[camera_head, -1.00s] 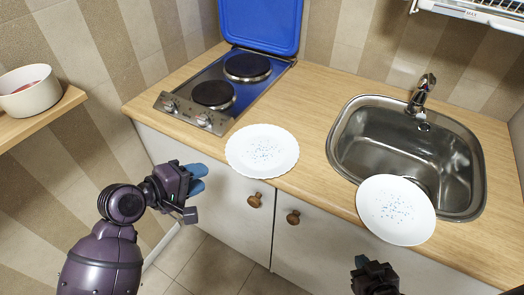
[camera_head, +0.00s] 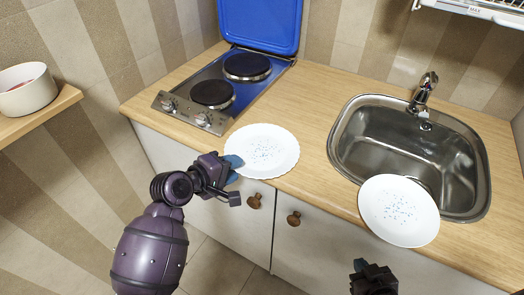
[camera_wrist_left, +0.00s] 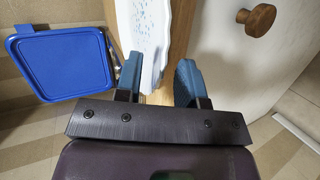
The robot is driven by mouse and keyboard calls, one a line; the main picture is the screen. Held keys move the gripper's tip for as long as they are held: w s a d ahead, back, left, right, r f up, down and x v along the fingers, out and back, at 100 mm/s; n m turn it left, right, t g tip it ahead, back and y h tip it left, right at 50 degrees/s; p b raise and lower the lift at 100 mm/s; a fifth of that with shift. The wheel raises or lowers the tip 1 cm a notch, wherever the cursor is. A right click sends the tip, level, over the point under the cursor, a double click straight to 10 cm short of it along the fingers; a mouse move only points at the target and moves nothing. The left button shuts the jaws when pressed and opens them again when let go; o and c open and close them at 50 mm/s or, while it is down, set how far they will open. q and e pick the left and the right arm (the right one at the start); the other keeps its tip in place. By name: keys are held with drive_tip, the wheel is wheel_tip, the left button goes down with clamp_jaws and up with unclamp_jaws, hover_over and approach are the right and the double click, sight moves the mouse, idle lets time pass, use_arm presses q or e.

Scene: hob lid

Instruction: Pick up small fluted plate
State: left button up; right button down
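The small fluted plate (camera_head: 265,147) is white with blue specks and a scalloped rim. It lies on the counter near its front edge, below the hob. My left gripper (camera_head: 234,166) is at the plate's front left rim. In the left wrist view, its blue fingers (camera_wrist_left: 160,83) are open, with the rim of the plate (camera_wrist_left: 153,40) reaching between them. The rim looks closer to the left finger; I cannot tell whether they touch. My right gripper (camera_head: 370,268) is dark, at the bottom of the head view, away from the plate; its fingertips are not clear.
A second speckled plate (camera_head: 398,212) lies at the front of the sink (camera_head: 405,150), partly over its rim. The hob (camera_head: 222,92) has its blue lid (camera_head: 262,22) raised. Cabinet doors with knobs (camera_head: 254,201) are below the counter. A white bowl (camera_head: 27,92) stands on the left shelf.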

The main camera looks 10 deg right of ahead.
use_arm(q)
clamp_jaws()
idle(0.4)
